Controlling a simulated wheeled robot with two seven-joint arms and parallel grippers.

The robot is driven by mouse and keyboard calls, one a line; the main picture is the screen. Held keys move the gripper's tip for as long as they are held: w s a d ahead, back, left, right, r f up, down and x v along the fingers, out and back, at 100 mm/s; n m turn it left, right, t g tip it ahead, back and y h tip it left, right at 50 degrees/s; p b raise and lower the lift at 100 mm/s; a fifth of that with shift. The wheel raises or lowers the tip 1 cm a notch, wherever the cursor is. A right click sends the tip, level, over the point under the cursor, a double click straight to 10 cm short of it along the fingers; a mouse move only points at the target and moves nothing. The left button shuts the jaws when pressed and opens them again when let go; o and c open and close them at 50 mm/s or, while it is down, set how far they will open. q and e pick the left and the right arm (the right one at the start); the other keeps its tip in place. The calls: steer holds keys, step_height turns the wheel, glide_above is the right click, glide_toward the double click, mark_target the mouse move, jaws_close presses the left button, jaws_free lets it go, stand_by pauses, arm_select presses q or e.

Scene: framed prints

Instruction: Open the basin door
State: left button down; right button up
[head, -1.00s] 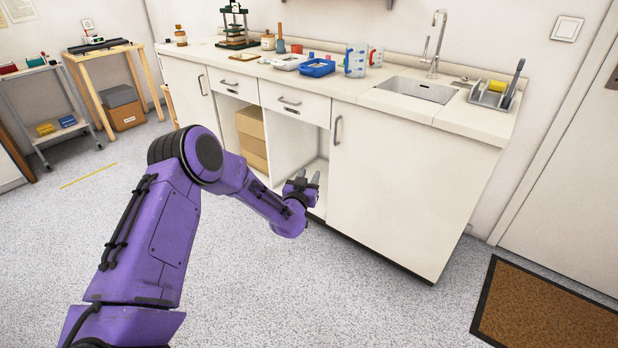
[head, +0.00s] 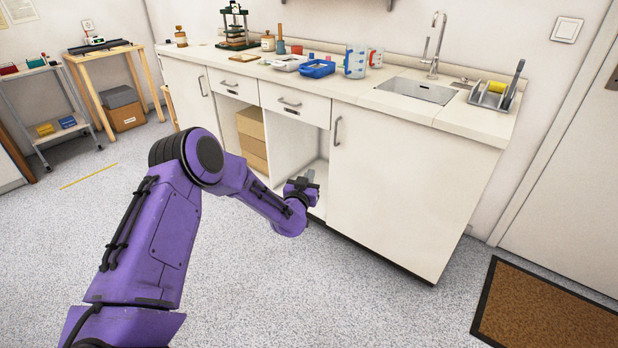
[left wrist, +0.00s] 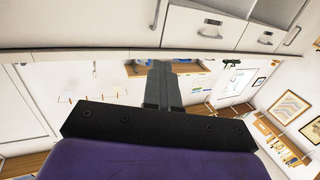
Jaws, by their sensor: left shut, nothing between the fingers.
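The basin door (head: 405,190) is the wide white panel under the sink, and it looks closed. Its vertical bar handle (head: 337,131) is near its upper left edge. My left gripper (head: 309,176) is shut and empty, in front of the open bay left of the door, below and left of the handle in the picture. In the left wrist view, which is upside down, the closed fingers (left wrist: 161,78) point up the picture. The door (left wrist: 80,20) and its handle (left wrist: 157,14) show above them, apart from the fingertips. My right gripper is not in view.
An open bay with cardboard boxes (head: 251,138) lies left of the door, under two drawers (head: 295,101). The floor before the door is clear; a brown mat (head: 545,318) lies at right.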

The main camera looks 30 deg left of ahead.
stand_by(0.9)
arm_select(q)
steer(key=c, duration=1.2)
jaws_free()
steer(key=v, duration=1)
steer(key=shift+s+d, duration=0.1)
steer(key=shift+s, duration=0.15)
